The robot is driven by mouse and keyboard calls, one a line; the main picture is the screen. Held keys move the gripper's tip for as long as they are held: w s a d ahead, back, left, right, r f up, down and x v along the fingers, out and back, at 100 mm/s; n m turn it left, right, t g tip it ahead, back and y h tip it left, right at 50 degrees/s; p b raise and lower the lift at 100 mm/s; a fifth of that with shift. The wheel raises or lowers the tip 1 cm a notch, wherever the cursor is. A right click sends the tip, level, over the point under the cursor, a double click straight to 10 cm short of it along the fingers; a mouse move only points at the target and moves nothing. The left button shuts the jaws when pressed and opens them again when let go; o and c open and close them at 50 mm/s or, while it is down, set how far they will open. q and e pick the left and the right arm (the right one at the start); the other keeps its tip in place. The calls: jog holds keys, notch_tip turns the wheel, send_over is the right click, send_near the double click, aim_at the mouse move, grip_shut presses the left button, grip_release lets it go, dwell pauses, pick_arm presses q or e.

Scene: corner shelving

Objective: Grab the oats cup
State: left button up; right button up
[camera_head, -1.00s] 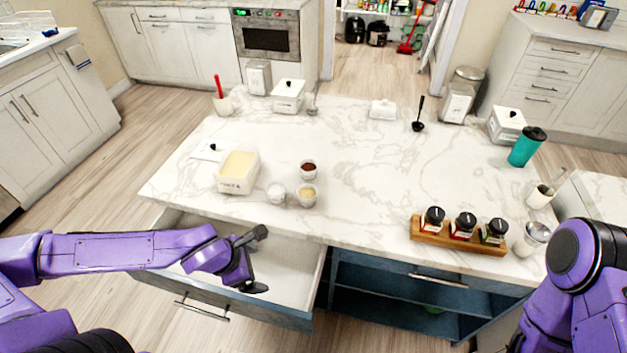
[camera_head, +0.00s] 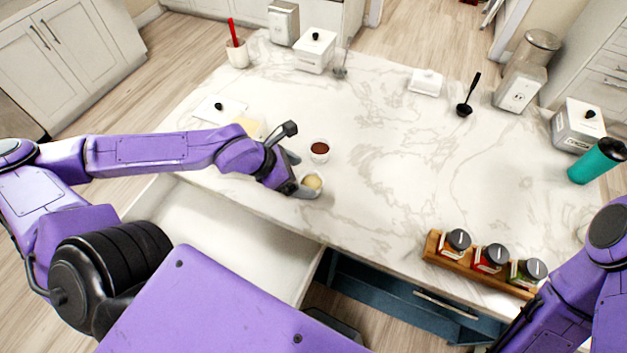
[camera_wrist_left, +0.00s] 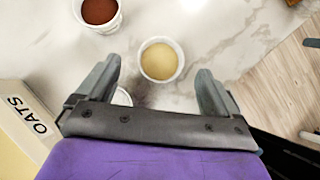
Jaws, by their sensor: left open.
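A small white cup with pale tan contents, which look like oats (camera_head: 313,182), stands on the marble counter near the drawer edge. In the left wrist view this cup (camera_wrist_left: 161,60) sits upright just beyond and between my fingertips. My left gripper (camera_head: 304,174) is open, low over the counter, with nothing between its fingers. In the wrist view the open left gripper (camera_wrist_left: 160,85) has a finger either side of the cup's line. A white box marked OATS (camera_wrist_left: 22,125) lies to its left. My right arm shows at the right, but its gripper does not.
A cup with dark brown contents (camera_head: 319,151) stands just behind the tan one. Another white cup (camera_wrist_left: 122,97) is partly hidden by my left finger. A wooden rack (camera_head: 452,256) with spice jars is at the front right. An open drawer (camera_head: 215,232) is below.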

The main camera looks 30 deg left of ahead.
aim_at(311, 181)
pick_arm(q)
jog(key=shift+b+x, duration=0.3)
jog(key=shift+x, duration=0.75)
jog(key=b+x, duration=0.2)
jog(key=x, duration=0.2)
jog(key=shift+d+f+b, duration=0.1)
jog(key=shift+f+b, duration=0.25)
jog(key=shift+f, duration=0.1)
jog(key=shift+w+d, duration=0.15)
pick_arm(e)
notch_tip(311, 181, down, 4)
jog(key=shift+w, duration=0.15)
pick_arm(q)
jog(key=c, duration=1.2)
